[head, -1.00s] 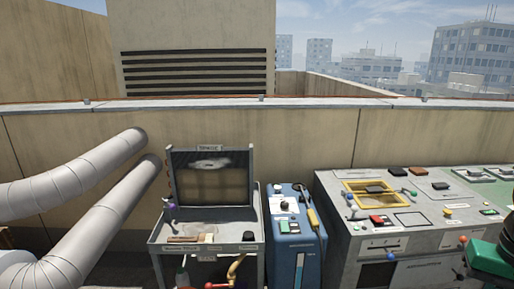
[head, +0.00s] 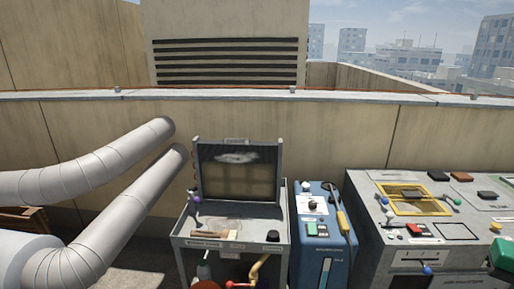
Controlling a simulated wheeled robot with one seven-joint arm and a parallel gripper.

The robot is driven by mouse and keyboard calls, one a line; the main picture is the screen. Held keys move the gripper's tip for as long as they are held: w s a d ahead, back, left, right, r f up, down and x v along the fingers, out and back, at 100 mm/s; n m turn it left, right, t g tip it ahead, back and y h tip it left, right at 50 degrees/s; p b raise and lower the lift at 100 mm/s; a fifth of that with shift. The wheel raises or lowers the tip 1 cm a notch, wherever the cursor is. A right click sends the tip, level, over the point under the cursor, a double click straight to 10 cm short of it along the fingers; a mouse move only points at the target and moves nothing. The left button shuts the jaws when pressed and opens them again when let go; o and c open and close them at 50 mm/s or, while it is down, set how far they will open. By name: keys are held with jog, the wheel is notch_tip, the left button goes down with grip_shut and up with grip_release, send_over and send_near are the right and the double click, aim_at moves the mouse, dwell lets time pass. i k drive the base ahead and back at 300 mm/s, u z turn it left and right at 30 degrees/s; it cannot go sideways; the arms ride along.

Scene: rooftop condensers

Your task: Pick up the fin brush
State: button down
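A small brush-like tool with a reddish-brown handle (head: 209,234) and a paler end lies flat on the tray of a grey cart (head: 183,243), near its front edge. It looks like the fin brush, but it is too small to be certain. The tray sits in front of an upright framed panel (head: 238,181). My gripper is not in view, so its state is not shown.
A black knob-like piece (head: 273,236) sits at the tray's right. A blue unit (head: 325,235) with a yellow-handled tool (head: 344,221) stands right of the cart, then a cluttered grey bench (head: 400,235). Two fat ducts (head: 110,215) crowd the left. A parapet wall (head: 330,130) runs behind.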

aim_at(226, 233)
jog(key=z, duration=0.8)
jog(key=k, duration=0.95)
jog(key=u, duration=1.45)
jog(key=i, duration=1.6)
jog(key=z, duration=0.05)
